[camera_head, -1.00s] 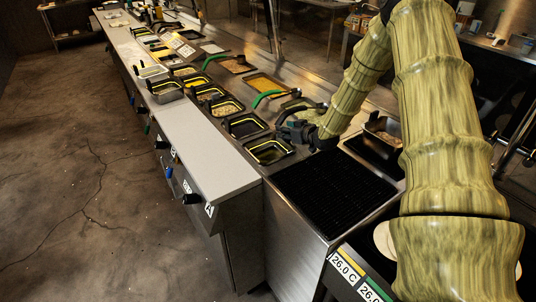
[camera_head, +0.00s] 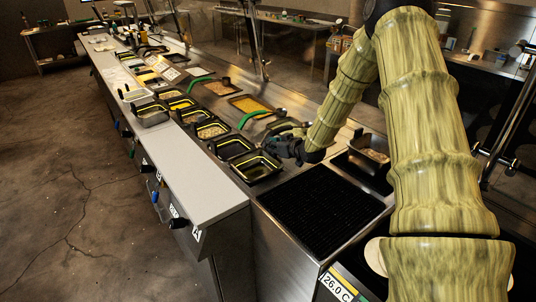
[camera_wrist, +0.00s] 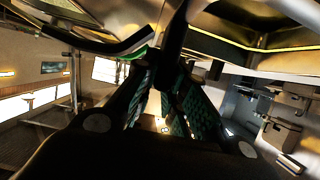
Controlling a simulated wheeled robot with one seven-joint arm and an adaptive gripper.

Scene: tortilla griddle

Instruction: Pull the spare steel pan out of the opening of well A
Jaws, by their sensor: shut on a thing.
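The spare steel pan (camera_head: 256,168) is the nearest dark pan in the counter row, with a yellow line along its inside. It sits at the well nearest the A label (camera_head: 196,234); I cannot tell how far it stands above the opening. My gripper (camera_head: 284,151) is at its right rim, shut on it. In the wrist view, the green-padded fingers of my gripper (camera_wrist: 168,78) close on a dark edge, and a pan with a yellow-lit rim (camera_wrist: 275,47) fills the upper right. The opening beneath is hidden.
Another dark pan (camera_head: 232,147) stands close behind in the row. A green-handled ladle (camera_head: 250,118) lies near my gripper. A black grate (camera_head: 318,210) is in front, and a steel pan with contents (camera_head: 370,152) stands to the right. The grey counter ledge (camera_head: 190,180) is mostly clear.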

